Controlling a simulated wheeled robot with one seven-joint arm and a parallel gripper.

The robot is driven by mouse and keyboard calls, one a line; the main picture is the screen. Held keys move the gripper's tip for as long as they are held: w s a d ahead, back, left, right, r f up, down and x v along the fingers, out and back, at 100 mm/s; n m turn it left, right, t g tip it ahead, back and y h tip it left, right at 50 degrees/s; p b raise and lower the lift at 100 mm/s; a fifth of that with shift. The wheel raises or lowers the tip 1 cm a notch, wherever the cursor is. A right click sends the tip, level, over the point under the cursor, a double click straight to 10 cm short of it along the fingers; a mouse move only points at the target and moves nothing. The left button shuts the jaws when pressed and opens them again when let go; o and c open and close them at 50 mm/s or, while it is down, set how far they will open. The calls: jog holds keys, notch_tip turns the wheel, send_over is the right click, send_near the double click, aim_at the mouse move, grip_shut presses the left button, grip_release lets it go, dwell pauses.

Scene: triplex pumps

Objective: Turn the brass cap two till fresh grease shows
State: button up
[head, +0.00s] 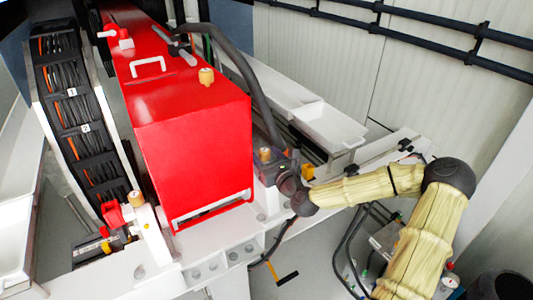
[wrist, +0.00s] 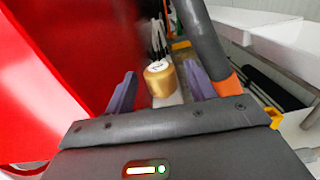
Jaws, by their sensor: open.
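A brass cap (wrist: 161,82) with a pale top shows in the wrist view between the two purple fingers of my gripper (wrist: 160,90). The fingers are open, with a narrow gap on each side of the cap. In the head view this appears to be the brass cap (head: 265,154) at the right of the red housing, beside my gripper (head: 278,168). Other brass caps sit on the red top (head: 206,77) and on the white block at left (head: 134,199). I cannot tell their numbers. I see no grease.
The red housing (head: 190,120) stands close on the left of my gripper. A thick dark hose (wrist: 202,40) with an orange end (wrist: 228,87) runs close on the right. White trays (head: 325,125) lie further right. A cable chain (head: 75,105) labelled 1 and 2 is at far left.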

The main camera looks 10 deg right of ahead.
jog(key=shift+c, duration=0.2)
jog(key=c, duration=0.9)
jog(key=shift+c, duration=0.2)
jog(key=shift+a+m+h, duration=0.1)
jog(key=shift+m+h, duration=0.3)
jog(key=shift+h, duration=0.2)
jog(key=shift+m+h, duration=0.4)
jog(key=shift+h, duration=0.2)
jog(key=o, duration=1)
